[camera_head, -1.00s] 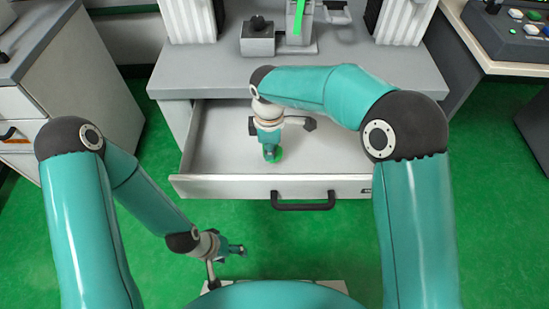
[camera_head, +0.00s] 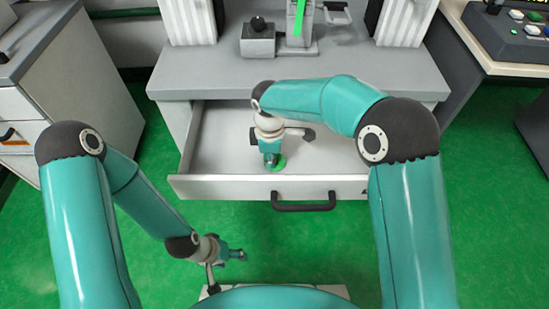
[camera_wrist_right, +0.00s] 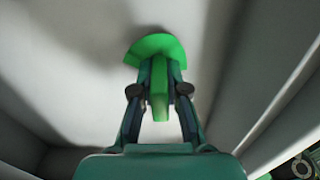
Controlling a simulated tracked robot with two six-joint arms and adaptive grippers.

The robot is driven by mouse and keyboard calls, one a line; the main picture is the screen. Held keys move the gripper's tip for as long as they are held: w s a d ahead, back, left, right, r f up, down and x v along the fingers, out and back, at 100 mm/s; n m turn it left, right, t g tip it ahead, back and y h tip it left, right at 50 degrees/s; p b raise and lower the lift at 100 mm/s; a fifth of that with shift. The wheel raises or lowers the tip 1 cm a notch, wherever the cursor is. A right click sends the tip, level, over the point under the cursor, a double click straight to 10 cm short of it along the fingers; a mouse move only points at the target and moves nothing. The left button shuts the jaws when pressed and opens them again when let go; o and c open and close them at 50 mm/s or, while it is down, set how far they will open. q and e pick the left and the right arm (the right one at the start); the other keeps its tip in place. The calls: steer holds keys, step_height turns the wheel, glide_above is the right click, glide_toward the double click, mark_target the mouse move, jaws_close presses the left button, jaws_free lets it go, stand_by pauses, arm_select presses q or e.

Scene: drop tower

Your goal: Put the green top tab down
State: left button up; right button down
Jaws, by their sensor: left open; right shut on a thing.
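The green top tab (camera_head: 279,163) is inside the open drawer, at the tip of my right gripper (camera_head: 271,160). In the right wrist view the tab (camera_wrist_right: 156,45) shows a rounded green head, with a narrow green stem between the fingers. My right gripper (camera_wrist_right: 160,68) points down and is shut on the tab. The tab is close to the drawer floor; I cannot tell whether it touches it. My left gripper (camera_head: 237,255) is open and empty, low in front of the drawer, away from the tab.
The drawer (camera_head: 220,187) is pulled out below the grey table (camera_head: 330,80), its walls close around my right gripper. A grey block with a black knob (camera_head: 258,38) and a stand with a green strip (camera_head: 299,18) are on the table. A cabinet (camera_head: 75,85) stands left.

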steer(key=c, duration=1.2)
jaws_free()
steer(key=shift+s+f, duration=0.3)
steer(key=shift+f, duration=0.45)
steer(key=shift+w+r, duration=0.15)
steer(key=shift+r, duration=0.3)
step_height(320, 180, up, 13)
steer(key=p, duration=0.4)
steer(key=shift+f, duration=0.15)
